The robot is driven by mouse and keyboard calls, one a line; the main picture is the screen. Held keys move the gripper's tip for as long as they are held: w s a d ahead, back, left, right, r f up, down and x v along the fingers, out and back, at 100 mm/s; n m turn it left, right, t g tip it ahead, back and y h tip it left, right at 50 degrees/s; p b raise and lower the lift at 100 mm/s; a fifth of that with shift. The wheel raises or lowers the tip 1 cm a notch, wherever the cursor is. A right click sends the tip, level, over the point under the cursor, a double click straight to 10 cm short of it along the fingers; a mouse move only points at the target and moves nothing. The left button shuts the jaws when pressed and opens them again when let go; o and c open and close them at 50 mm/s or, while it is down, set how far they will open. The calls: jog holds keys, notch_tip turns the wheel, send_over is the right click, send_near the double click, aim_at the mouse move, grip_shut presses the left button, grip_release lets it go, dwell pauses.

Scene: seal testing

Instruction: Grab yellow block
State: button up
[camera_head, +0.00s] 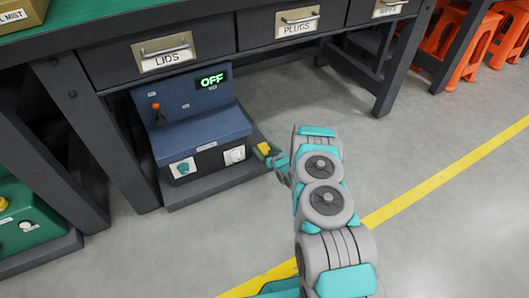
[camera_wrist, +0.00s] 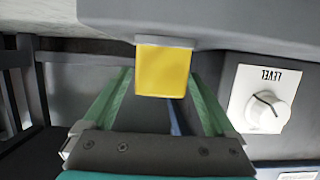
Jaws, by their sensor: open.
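The yellow block (camera_head: 264,148) is small and sits by the right side of the blue test machine (camera_head: 201,132), partly hidden by my gripper (camera_head: 274,159). In the wrist view the yellow block (camera_wrist: 163,71) shows whole-faced against a grey edge, between the two green fingers of my gripper (camera_wrist: 162,80). The fingers are apart, with a gap visible on each side of the block. I cannot tell how deep the block is between them.
The machine's display (camera_head: 212,80) reads OFF. A white LEVEL dial (camera_wrist: 264,100) is close by on the right in the wrist view. A dark table (camera_head: 130,55) with drawers stands over the machine. Open floor (camera_head: 440,215) is at right; orange stools (camera_head: 463,45) stand behind.

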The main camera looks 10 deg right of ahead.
grip_shut()
dwell(0.6)
